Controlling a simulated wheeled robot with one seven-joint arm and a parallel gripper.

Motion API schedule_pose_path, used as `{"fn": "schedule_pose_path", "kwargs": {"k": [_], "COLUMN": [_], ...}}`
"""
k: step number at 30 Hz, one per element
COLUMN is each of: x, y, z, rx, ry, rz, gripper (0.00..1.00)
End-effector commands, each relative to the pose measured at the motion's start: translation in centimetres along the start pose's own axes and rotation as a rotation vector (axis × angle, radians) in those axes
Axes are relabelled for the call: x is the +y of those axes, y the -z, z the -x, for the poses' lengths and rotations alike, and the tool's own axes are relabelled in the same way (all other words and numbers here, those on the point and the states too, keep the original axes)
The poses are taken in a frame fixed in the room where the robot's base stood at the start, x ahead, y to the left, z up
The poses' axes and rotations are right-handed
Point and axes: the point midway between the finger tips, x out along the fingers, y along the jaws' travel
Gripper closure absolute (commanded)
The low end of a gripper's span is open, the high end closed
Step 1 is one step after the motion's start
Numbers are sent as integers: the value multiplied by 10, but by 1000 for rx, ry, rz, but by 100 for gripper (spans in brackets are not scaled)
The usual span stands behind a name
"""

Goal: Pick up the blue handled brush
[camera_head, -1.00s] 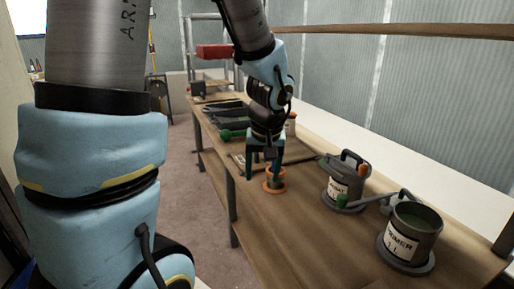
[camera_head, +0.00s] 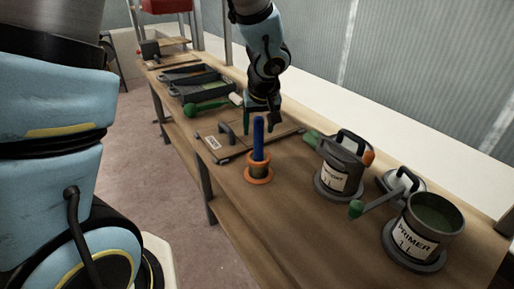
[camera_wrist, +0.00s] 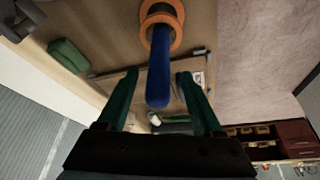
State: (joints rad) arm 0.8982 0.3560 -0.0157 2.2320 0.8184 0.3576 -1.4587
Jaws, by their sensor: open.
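The blue handled brush (camera_head: 258,140) stands upright with its blue handle up in an orange-rimmed holder (camera_head: 259,181) on the workbench. In the wrist view the blue handle (camera_wrist: 159,68) points toward my gripper, in line with the gap between the fingers. My gripper (camera_head: 261,130) is open and empty, just behind the brush in the head view. Its two green fingers also show in the wrist view (camera_wrist: 155,90), one on each side of the handle's end. I cannot tell whether the handle tip lies between the fingers or short of them. The bristles are hidden in the holder.
A handled can (camera_head: 343,164) and an open primer can (camera_head: 418,229) stand to the right. A flat board with a handle (camera_head: 238,138) lies behind the holder. Dark trays (camera_head: 205,85) and a green-handled tool (camera_head: 203,107) lie farther back. The bench (camera_head: 265,225) is clear in front.

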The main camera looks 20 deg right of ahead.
Motion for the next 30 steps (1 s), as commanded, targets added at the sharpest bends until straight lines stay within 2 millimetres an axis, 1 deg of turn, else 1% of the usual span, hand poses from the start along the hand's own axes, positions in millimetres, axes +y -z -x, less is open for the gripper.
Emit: {"fn": "schedule_pose_path", "kwargs": {"k": [1,7,15,19,25,30], "x": [0,0,2,1,1,1], "y": [0,-1,-2,-1,-1,-1], "z": [-4,-17,-54,-60,-60,-60], "rx": [-1,-2,-1,0,1,0], "ry": [1,1,0,0,-1,-1], "rz": [-2,-2,-3,-1,-1,-1], "gripper": [32,32,32,32,32,52]}}
